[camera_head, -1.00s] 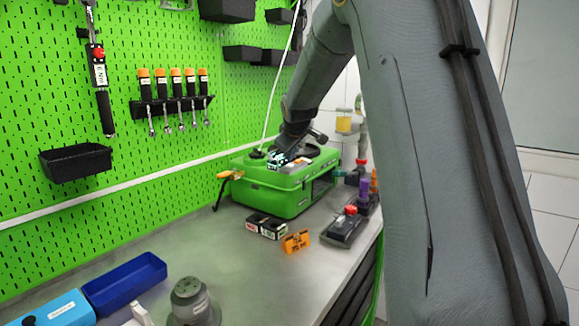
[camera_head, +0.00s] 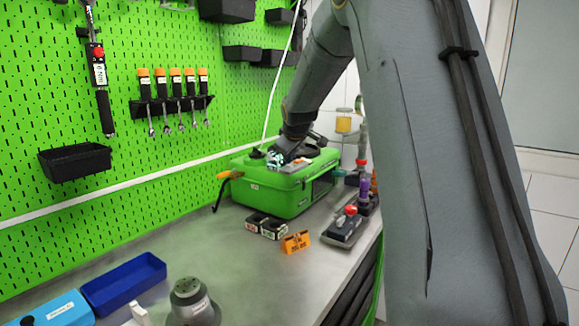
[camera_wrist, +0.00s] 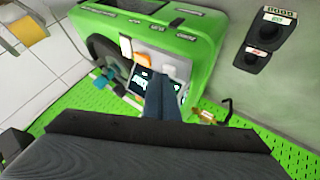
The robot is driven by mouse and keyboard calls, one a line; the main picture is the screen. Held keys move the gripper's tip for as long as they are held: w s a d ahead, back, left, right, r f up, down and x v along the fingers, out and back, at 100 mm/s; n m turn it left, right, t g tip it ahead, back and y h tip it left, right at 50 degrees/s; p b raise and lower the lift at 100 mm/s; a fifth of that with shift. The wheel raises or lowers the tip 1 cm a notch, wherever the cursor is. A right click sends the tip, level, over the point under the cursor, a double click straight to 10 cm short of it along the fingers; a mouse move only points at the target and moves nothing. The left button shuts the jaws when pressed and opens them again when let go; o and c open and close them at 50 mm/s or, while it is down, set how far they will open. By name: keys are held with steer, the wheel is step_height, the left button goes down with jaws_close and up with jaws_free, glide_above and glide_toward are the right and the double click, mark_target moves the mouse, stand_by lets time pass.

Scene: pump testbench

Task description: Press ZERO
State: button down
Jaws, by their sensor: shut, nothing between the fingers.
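The green case (camera_head: 285,195) stands on the bench against the pegboard, with a control panel on its top. In the wrist view the case (camera_wrist: 205,45) fills the upper middle. No label reading ZERO can be made out. My gripper (camera_wrist: 160,84) is shut and empty, its fingertips over the panel beside the display. I cannot tell whether the tips touch it. In the head view the gripper is mostly hidden beneath my wrist.
A black two-part block (camera_head: 266,226) and an orange sign (camera_head: 296,242) stand in front of the case. A box with a red button (camera_head: 346,224) is to the right. A blue tray (camera_head: 124,284) lies at front left. The middle of the bench is clear.

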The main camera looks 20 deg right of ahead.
mark_target(290, 166)
steer(key=shift+f, duration=0.25)
stand_by(0.3)
steer(key=shift+r, duration=0.15)
steer(key=shift+r+p, duration=0.7)
steer(key=shift+r, duration=0.05)
steer(key=shift+r+p, duration=1.9)
steer(key=shift+r, duration=0.65)
